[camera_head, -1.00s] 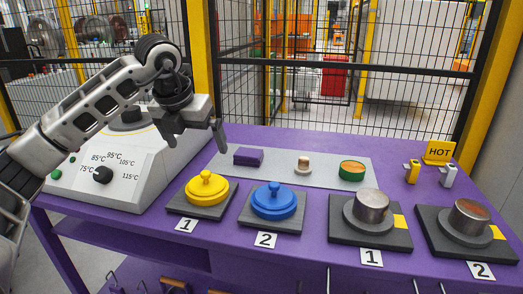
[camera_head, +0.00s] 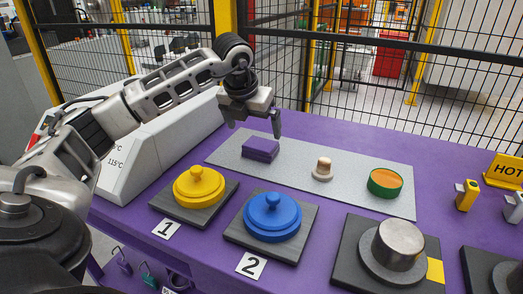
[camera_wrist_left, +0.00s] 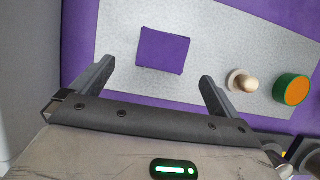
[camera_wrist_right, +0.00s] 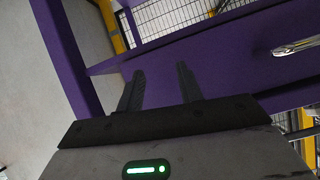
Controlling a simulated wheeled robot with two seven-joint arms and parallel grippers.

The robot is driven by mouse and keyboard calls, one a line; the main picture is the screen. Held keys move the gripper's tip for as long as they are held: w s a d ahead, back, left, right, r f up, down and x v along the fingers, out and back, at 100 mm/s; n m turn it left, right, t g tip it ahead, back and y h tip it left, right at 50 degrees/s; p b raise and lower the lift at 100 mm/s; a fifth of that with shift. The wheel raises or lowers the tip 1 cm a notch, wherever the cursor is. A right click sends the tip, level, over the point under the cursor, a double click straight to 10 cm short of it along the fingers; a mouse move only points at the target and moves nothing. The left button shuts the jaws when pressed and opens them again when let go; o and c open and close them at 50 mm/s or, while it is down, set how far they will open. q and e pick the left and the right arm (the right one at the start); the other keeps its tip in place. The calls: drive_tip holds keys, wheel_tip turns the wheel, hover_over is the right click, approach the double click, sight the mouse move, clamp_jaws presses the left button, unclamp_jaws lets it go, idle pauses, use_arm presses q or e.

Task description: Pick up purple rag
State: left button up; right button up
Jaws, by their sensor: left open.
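The purple rag (camera_head: 260,148) is a folded block lying on the grey mat (camera_head: 225,152) at the back of the purple table. It also shows in the left wrist view (camera_wrist_left: 163,51), beyond and between the fingers.
On the mat stand a wooden knob (camera_head: 323,168) and a green-orange round pad (camera_head: 384,182). In front are a yellow lid (camera_head: 199,187), a blue lid (camera_head: 272,216) and a metal cylinder (camera_head: 399,245). A mesh fence (camera_head: 350,90) stands behind the table.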

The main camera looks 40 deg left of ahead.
sight(260, 144)
use_arm(q)
drive_tip(key=x, duration=0.7)
drive_tip(key=shift+w+d, duration=0.2)
drive_tip(key=shift+w, duration=0.05)
drive_tip(key=c, duration=1)
